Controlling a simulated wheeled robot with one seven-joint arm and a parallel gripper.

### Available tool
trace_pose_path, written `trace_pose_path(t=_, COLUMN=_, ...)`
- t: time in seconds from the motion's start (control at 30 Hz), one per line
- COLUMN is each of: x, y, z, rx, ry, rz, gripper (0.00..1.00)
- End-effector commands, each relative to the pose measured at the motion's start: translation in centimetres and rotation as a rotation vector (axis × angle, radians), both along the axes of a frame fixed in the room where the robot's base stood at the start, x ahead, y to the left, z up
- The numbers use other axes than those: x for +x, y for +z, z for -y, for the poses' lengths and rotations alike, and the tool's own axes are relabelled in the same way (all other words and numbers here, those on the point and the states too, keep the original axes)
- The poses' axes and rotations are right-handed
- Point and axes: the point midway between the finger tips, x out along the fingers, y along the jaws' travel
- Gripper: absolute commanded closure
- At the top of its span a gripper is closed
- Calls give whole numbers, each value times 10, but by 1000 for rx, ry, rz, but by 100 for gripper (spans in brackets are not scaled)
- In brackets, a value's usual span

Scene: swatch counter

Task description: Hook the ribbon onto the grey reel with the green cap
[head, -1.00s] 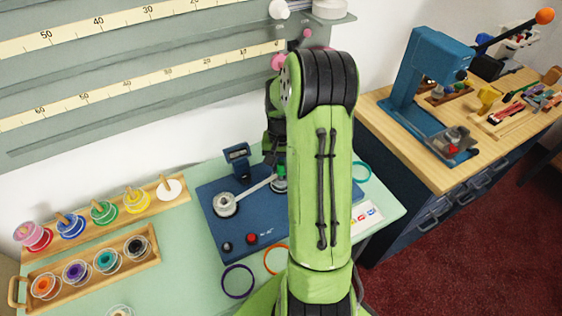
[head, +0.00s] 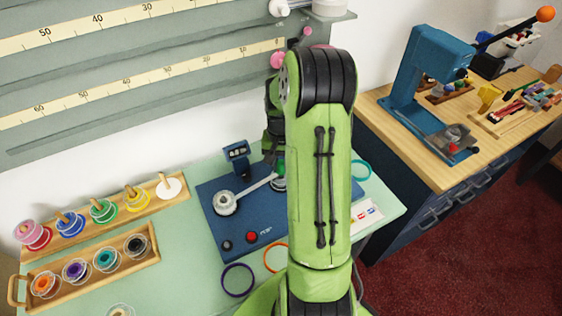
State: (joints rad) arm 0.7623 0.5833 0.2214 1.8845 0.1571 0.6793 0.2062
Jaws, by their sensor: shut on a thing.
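The pale ribbon (head: 257,185) runs straight from a light grey spool (head: 225,203) on the blue winder base toward my gripper (head: 274,160). My gripper is shut on the ribbon's far end, low over the base, though its fingertips are dark, small and partly hidden by my green arm. The grey reel (head: 278,185) is just below and beside the gripper, at the ribbon's end. Its green cap (head: 281,168) shows as a sliver. My arm covers the right side of both. I cannot tell whether the ribbon touches the reel.
A dark blue post (head: 238,152) stands behind the ribbon. A red button (head: 252,237) and a black knob (head: 227,245) are at the base's front. Wooden racks (head: 155,255) of coloured spools stand left. Purple (head: 237,281) and orange rings lie in front. A wooden bench is right.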

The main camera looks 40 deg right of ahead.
Motion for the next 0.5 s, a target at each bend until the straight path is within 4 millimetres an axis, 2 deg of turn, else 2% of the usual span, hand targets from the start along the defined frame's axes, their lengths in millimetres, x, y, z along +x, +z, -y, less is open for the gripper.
trace_pose_path(t=0.5, x=0, y=-20, z=0, rx=1, ry=0, rz=-1, gripper=100)
